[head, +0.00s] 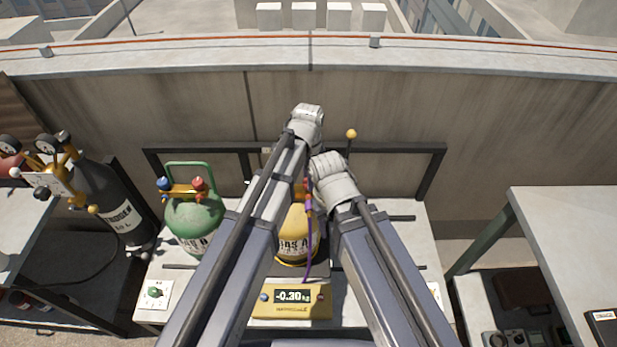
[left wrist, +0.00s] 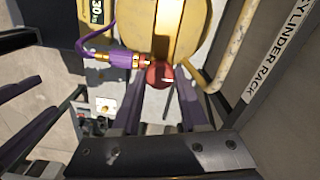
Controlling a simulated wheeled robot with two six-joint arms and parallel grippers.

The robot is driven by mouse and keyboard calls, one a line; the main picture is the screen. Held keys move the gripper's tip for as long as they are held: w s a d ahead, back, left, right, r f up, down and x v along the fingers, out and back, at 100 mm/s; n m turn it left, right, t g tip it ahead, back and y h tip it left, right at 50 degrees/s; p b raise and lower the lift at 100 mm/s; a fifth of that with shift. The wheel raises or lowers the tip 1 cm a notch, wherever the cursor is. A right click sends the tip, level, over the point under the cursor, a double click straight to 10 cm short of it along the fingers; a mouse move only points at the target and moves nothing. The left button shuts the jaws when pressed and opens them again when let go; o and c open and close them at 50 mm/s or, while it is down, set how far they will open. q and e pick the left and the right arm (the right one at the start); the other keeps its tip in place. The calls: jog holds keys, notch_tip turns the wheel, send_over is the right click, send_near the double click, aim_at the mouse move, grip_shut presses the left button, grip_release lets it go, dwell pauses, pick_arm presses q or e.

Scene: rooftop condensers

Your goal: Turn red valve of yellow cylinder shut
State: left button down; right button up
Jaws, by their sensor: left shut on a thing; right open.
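The yellow cylinder (head: 297,238) stands upright on the bench, partly hidden behind my two arms in the head view. In the left wrist view its rounded yellow top (left wrist: 168,28) fills the upper middle. The red valve (left wrist: 159,74) sits at its edge, beside a brass and purple hose fitting (left wrist: 122,60). My left gripper (left wrist: 166,82) is shut on the red valve, with a finger on either side. In the head view, the white wrist of my left arm is above and beyond the cylinder, and its fingers are hidden. My right gripper (head: 333,178) is close by on the right, open and apart from the valve.
A green cylinder (head: 194,222) stands left of the yellow one. A yellow scale display (head: 291,302) reading -0.30 is in front. A dark nitrogen cylinder (head: 118,205) leans farther left. A dark rack rail (head: 400,148) runs behind, before the wall. A purple hose leaves the fitting.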

pick_arm(q)
jog(key=shift+c, duration=2.2)
grip_release()
jog(key=shift+r, duration=0.1)
notch_tip(320, 180, up, 8)
jog(key=p, duration=0.8)
jog(key=shift+f, duration=0.2)
